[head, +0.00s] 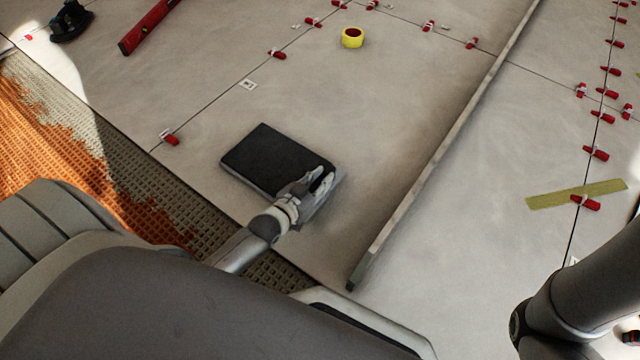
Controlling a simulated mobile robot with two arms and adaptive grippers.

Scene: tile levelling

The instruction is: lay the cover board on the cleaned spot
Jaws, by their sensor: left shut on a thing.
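The cover board is a dark, flat rectangular slab (265,158) near the middle of the head view, over a large grey tile. My left gripper (319,183) is shut on its right end. The board looks level and low over the tile; I cannot tell whether it touches it. A cleaned spot does not stand out on the tile, and the board and gripper hide what is beneath them. Part of my right arm shows at the lower right, but its gripper is outside the view.
A long metal straightedge (440,150) lies right of the board. Yellow tape roll (352,38), red level (148,25) and black suction-cup tool (70,22) lie farther back. Several red wedges (277,54) line the joints. A yellowish strip (576,194) lies right. Orange ribbed underlayment (45,150) is at left.

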